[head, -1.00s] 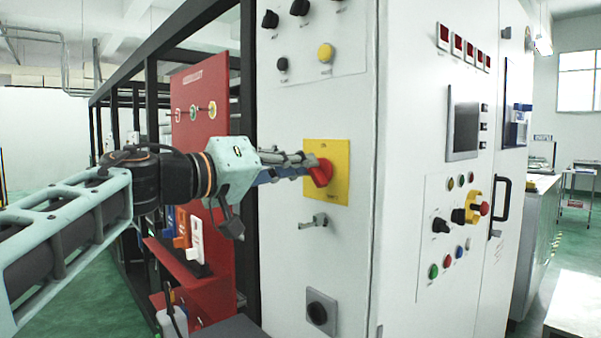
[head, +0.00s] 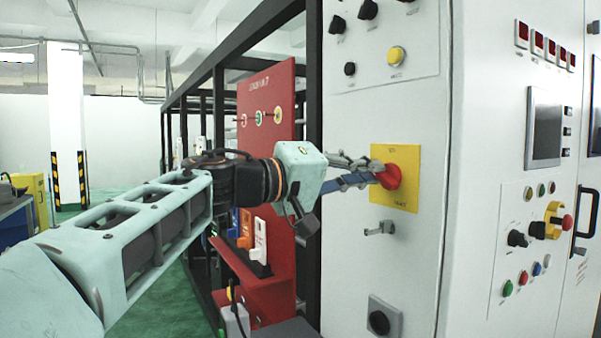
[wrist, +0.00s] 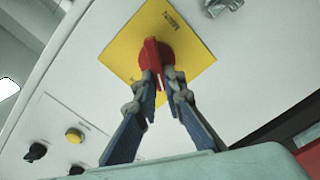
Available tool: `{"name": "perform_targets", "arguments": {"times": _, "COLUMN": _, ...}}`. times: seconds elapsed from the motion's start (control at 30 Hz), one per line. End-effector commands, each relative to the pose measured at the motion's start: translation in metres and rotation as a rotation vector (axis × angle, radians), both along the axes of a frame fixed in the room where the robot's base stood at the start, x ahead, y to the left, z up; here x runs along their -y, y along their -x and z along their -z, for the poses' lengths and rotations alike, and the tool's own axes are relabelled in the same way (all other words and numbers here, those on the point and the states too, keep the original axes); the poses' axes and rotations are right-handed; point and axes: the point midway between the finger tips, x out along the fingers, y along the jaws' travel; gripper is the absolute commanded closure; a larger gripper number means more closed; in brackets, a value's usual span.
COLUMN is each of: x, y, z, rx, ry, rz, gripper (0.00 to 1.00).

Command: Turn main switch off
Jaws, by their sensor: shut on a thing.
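The main switch is a red rotary knob (head: 393,177) on a yellow plate (head: 408,203) on the side of the white cabinet. My gripper (head: 377,172) reaches it from the left, with its fingers at the knob. In the wrist view, the two fingertips (wrist: 159,80) are on either side of the red knob's handle (wrist: 153,57), shut on it. The yellow plate (wrist: 190,57) looks tilted there. The fingers hide part of the knob's near side in the head view.
A small metal latch handle (head: 379,229) sticks out below the plate. Black knobs and a yellow button (head: 397,55) are above. A red panel (head: 270,140) and black frame stand left of the cabinet. A control panel (head: 530,240) is on the right face.

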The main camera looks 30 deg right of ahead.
Motion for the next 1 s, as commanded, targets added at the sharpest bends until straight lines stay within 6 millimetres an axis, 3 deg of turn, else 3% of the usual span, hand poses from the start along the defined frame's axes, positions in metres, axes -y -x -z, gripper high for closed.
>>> {"name": "perform_targets", "arguments": {"times": 0.07, "x": 0.000, "y": 0.000, "z": 0.001, "rx": -0.001, "ry": -0.001, "rz": 0.000, "gripper": 1.00}}
{"name": "perform_targets", "arguments": {"times": 0.1, "x": 0.000, "y": 0.000, "z": 0.001, "rx": -0.001, "ry": -0.001, "rz": 0.000, "gripper": 0.90}}
{"name": "perform_targets", "arguments": {"times": 0.27, "x": 0.000, "y": 0.000, "z": 0.001, "rx": -0.001, "ry": -0.001, "rz": 0.000, "gripper": 0.73}}
{"name": "perform_targets", "arguments": {"times": 0.57, "x": -0.002, "y": 0.000, "z": 0.000, "rx": 0.000, "ry": 0.000, "rz": -0.001, "gripper": 0.73}}
{"name": "perform_targets", "arguments": {"times": 0.73, "x": -0.022, "y": 0.001, "z": 0.000, "rx": 0.000, "ry": 0.002, "rz": -0.003, "gripper": 0.73}}
{"name": "perform_targets", "arguments": {"times": 1.0, "x": -0.080, "y": 0.005, "z": 0.000, "rx": 0.000, "ry": 0.002, "rz": -0.004, "gripper": 0.73}}
